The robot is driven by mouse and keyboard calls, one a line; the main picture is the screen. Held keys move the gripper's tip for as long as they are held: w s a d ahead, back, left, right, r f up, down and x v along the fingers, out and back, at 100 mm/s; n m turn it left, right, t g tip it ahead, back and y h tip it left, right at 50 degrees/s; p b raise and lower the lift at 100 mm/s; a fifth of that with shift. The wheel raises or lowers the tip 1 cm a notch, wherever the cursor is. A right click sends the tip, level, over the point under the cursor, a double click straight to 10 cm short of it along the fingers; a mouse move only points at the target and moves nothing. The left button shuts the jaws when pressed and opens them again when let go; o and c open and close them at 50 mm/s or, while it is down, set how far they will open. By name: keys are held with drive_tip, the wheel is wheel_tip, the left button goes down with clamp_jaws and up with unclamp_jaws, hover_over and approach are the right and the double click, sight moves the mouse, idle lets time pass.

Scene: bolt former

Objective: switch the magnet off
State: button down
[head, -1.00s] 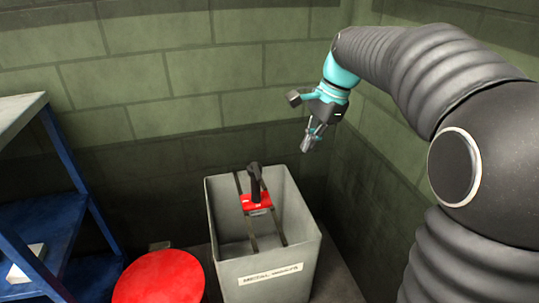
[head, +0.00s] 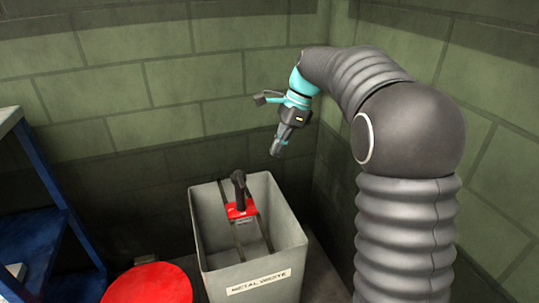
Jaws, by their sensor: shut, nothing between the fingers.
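The magnet (head: 241,210) is a red block with a black upright handle (head: 239,185). It sits at the top of the grey bin, on dark rails that run across the opening. Any markings on it are too small to read. My gripper (head: 275,152) is shut and empty. It hangs in the air above and to the right of the magnet, pointing down, apart from it and from the bin.
The grey bin (head: 250,291) is labelled "METAL WASTE". A round red top (head: 148,284) stands to its left. A blue shelf (head: 45,235) is at the far left. Green block walls (head: 170,85) close off the back and right.

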sight(240, 180)
drive_tip(key=s+a+f+b, duration=0.1)
drive_tip(key=a+f, duration=0.6)
drive_tip(key=shift+s+f, duration=0.35)
drive_tip(key=shift+s, duration=0.05)
drive_tip(key=shift+d, duration=0.15)
